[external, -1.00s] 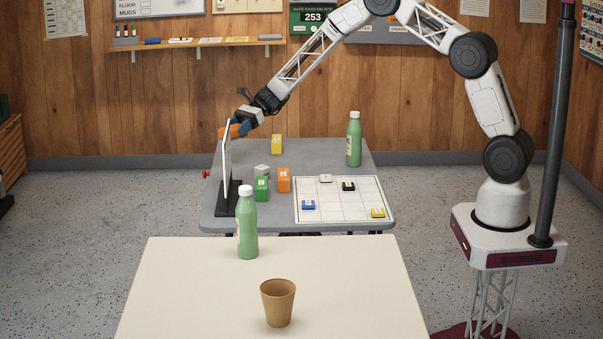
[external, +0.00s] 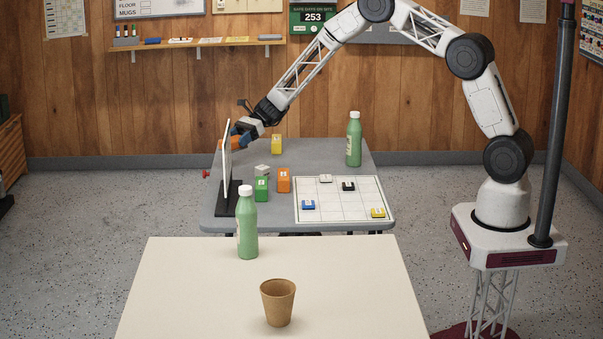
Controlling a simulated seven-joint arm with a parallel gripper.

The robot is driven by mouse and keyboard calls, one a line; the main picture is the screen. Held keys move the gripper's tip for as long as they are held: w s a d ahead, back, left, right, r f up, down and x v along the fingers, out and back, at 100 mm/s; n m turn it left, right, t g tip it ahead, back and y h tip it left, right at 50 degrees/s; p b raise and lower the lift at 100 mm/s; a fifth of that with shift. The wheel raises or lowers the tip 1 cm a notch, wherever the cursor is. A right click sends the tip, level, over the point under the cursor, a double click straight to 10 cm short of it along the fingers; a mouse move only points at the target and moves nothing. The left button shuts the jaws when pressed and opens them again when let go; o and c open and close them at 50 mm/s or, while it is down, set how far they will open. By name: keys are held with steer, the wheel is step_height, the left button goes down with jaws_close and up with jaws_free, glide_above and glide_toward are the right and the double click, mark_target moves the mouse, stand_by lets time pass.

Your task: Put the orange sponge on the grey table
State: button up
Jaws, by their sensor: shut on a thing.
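The orange sponge (external: 222,143) is at the far left of the grey table (external: 320,155), partly hidden behind an upright white panel. My gripper (external: 238,134) is shut on the sponge and comes down from the upper right, beside the panel's top. The panel hides part of the fingers and the sponge. The sponge is at about the height of the panel's upper part. I cannot tell whether it touches the table.
The white panel (external: 227,160) stands on a dark base. Yellow (external: 277,144), green (external: 261,189) and orange (external: 284,180) blocks, a grid board (external: 343,214) and a green bottle (external: 354,140) occupy the table. A cream table (external: 340,290) in front holds another bottle (external: 246,225) and a cup (external: 277,303).

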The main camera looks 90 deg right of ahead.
mark_target(239, 167)
steer(key=shift+f, duration=3.05)
steer(key=shift+f, duration=0.6)
steer(key=o, duration=1.1)
steer(key=shift+c, duration=0.2)
steer(key=shift+v, duration=3.9)
steer(key=shift+a+r, duration=0.1)
